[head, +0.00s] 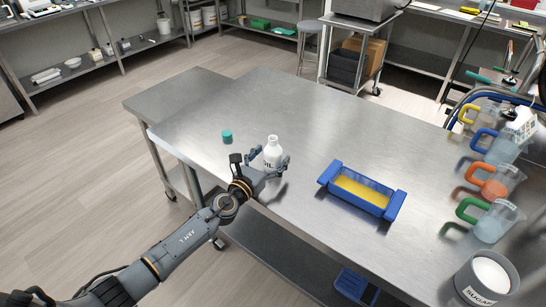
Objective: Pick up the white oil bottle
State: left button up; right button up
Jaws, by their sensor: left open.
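The white oil bottle (272,151) stands upright on the steel table (290,105), left of the table's middle near its front edge. Its cap is off and part of its label shows. My left gripper (268,165) is open, with its fingers on either side of the bottle's lower body. I cannot tell whether the fingers touch it. The bottle's base is partly hidden by the gripper. My right gripper is not in view.
A small teal cap (227,137) lies left of the bottle. A blue tray with yellow contents (327,178) sits to the right. Several jugs with coloured handles (494,187) and a sugar container (487,278) line the right side. The table's back middle is clear.

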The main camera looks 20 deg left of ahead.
aim_at(270, 145)
pick_arm(q)
jog(key=shift+w+d+f, duration=0.1)
jog(key=shift+w+d, duration=0.05)
jog(key=shift+w, duration=0.55)
jog(key=shift+s, duration=0.1)
jog(key=shift+c, duration=1.1)
jog(key=c, duration=1.2)
jog(key=shift+r+p, duration=0.7)
jog(key=shift+r, duration=0.2)
notch_tip(270, 145, up, 3)
jog(key=shift+s+f+p, duration=0.1)
jog(key=shift+f+p, duration=0.05)
jog(key=shift+p, duration=1.05)
jog(key=s+a+r+p, duration=0.1)
jog(key=s+r, duration=0.2)
jog(key=s, duration=0.1)
jog(key=s+a+r+p, duration=0.1)
jog(key=s+a+r, duration=0.1)
jog(key=s, duration=0.2)
jog(key=s+a+r+p, duration=0.1)
jog(key=s+a+r, duration=0.1)
jog(key=s+r, duration=0.1)
jog(key=shift+s+a+r, duration=0.15)
jog(key=shift+s+r, duration=0.05)
jog(key=shift+s, duration=0.25)
jog(key=shift+s+a+r, duration=0.1)
jog(key=shift+s+r, duration=0.05)
jog(key=shift+s, duration=0.25)
